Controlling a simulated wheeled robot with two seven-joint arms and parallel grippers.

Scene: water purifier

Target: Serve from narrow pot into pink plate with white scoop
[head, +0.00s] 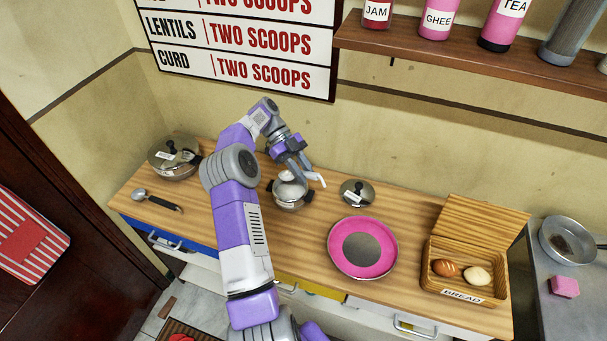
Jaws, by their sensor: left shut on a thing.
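The narrow pot (292,205) is a small steel pot with dark handles, standing uncovered on the wooden counter. My left gripper (303,174) is above the pot's rim, shut on the white scoop (318,180). Only a short pale part of the scoop shows beside the fingers; I cannot tell whether its bowl is inside the pot or what it holds. The pink plate (337,254), with a grey centre, lies flat on the counter to the right and nearer the front edge. My right gripper is out of view.
A steel lid (357,192) lies right of the pot. A larger lidded pot (174,160) and a dark-handled spoon (156,200) are at the left. A bread box (436,283) with bread stands at the right, beyond it a steel pan (567,241) and pink block (564,286).

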